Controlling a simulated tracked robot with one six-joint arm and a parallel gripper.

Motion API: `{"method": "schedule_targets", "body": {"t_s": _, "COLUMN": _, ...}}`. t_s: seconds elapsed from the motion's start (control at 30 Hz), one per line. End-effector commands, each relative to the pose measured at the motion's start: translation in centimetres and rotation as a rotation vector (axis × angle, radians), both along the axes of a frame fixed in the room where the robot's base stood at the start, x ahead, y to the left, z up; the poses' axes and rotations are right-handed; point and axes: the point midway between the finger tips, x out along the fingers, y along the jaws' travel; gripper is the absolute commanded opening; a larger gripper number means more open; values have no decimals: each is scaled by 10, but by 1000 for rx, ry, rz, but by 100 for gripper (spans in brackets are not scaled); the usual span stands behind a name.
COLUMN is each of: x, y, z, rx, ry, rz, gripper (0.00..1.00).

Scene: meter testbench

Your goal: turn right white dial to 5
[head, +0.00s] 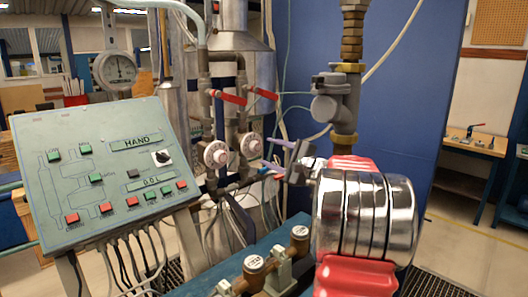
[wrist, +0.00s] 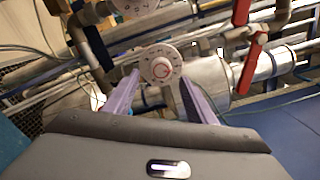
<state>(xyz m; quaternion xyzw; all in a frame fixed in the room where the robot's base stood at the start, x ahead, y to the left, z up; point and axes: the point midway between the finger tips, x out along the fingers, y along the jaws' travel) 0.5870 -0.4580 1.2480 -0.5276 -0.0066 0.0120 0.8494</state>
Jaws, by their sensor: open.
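The right white dial (head: 250,145) has a pale pinkish knob and sits on a pipe in the middle of the head view. A similar left white dial (head: 215,154) is beside it. My gripper (head: 264,166) is open, its purple fingers close to the right dial from the right. In the wrist view, a white dial (wrist: 160,68) with a red-marked knob shows between the open purple fingers (wrist: 159,78), one finger on each side. Contact cannot be told. Its scale numbers are too small to read. Another white dial (wrist: 135,5) is cut off at the top.
Red valve levers (head: 228,97) stick out above the dials; one also shows in the wrist view (wrist: 252,62). A green control panel (head: 95,172) stands at left. A vertical pipe with a grey fitting (head: 335,102) rises near my arm. Brass-topped meters (head: 255,264) sit below.

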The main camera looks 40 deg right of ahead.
Motion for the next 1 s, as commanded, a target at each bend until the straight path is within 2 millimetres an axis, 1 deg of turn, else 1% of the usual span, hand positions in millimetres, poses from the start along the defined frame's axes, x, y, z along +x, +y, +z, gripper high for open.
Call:
{"method": "schedule_targets", "body": {"t_s": 0.03, "x": -10, "y": -1, "z": 1, "rx": -1, "ry": 0, "rz": -4, "gripper": 51}}
{"method": "schedule_targets", "body": {"t_s": 0.3, "x": -57, "y": -2, "z": 0, "rx": 0, "ry": 1, "rz": -4, "gripper": 51}}
{"method": "schedule_targets", "body": {"t_s": 0.4, "x": -71, "y": -3, "z": -1, "rx": 0, "ry": 1, "rz": -4, "gripper": 51}}
{"method": "schedule_targets", "body": {"t_s": 0.5, "x": -81, "y": -3, "z": -1, "rx": 0, "ry": 0, "rz": -3, "gripper": 51}}
{"method": "schedule_targets", "body": {"t_s": 0.63, "x": -86, "y": -3, "z": -1, "rx": 0, "ry": 1, "rz": -2, "gripper": 51}}
{"method": "schedule_targets", "body": {"t_s": 1.0, "x": -86, "y": -3, "z": -1, "rx": 0, "ry": 0, "rz": -1, "gripper": 51}}
